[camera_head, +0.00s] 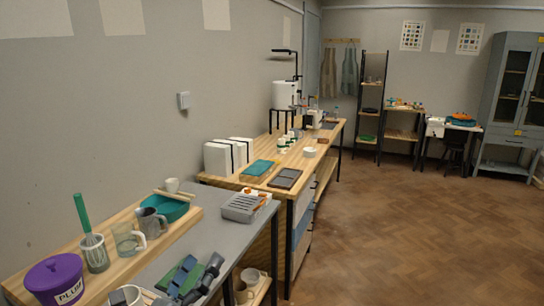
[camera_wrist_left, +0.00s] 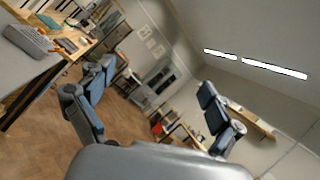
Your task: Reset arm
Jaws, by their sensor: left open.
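My left gripper (camera_head: 196,277) shows at the bottom of the head view, in front of the grey table (camera_head: 228,238). In the left wrist view my left gripper (camera_wrist_left: 152,92) has its two blue-padded fingers wide apart with nothing between them. Beyond the fingers that view shows the room, tilted, with the floor and far furniture. A flat green thing (camera_head: 176,276) shows partly behind the gripper. My right gripper is in neither view.
The floor (camera_head: 400,230) to the right is clear.

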